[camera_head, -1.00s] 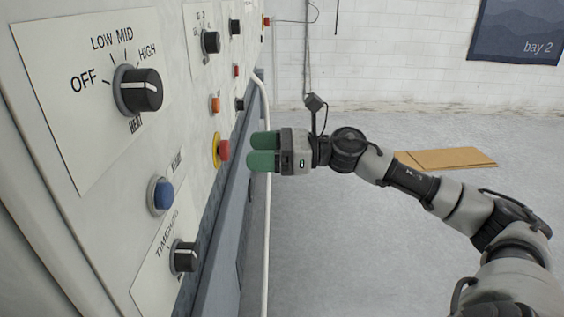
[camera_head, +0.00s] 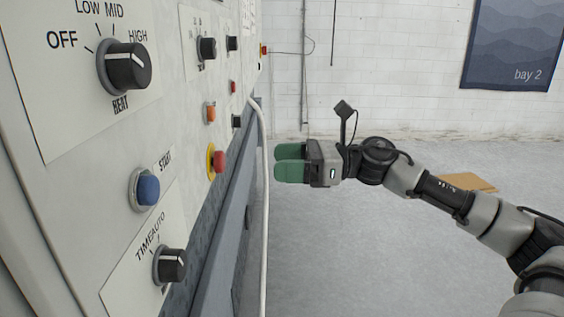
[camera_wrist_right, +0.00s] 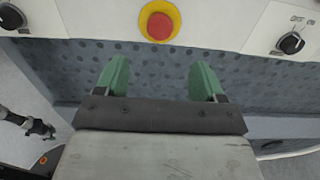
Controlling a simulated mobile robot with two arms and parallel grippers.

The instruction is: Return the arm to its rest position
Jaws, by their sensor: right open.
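My right gripper (camera_head: 289,164) has green fingers and stands out in front of the control panel, apart from it. In the right wrist view its two fingers (camera_wrist_right: 162,80) are spread with nothing between them. A red stop button on a yellow ring (camera_head: 217,161) is on the panel left of the gripper; it also shows beyond the fingers in the right wrist view (camera_wrist_right: 159,27). My left gripper is not in view in the head view.
The panel carries a HEAT knob (camera_head: 128,66), a blue START button (camera_head: 147,189) and a TIME/AUTO knob (camera_head: 170,264). A white pipe (camera_head: 265,220) runs down beside the machine. Flat cardboard (camera_head: 468,182) lies on the floor. The floor right of the machine is otherwise open.

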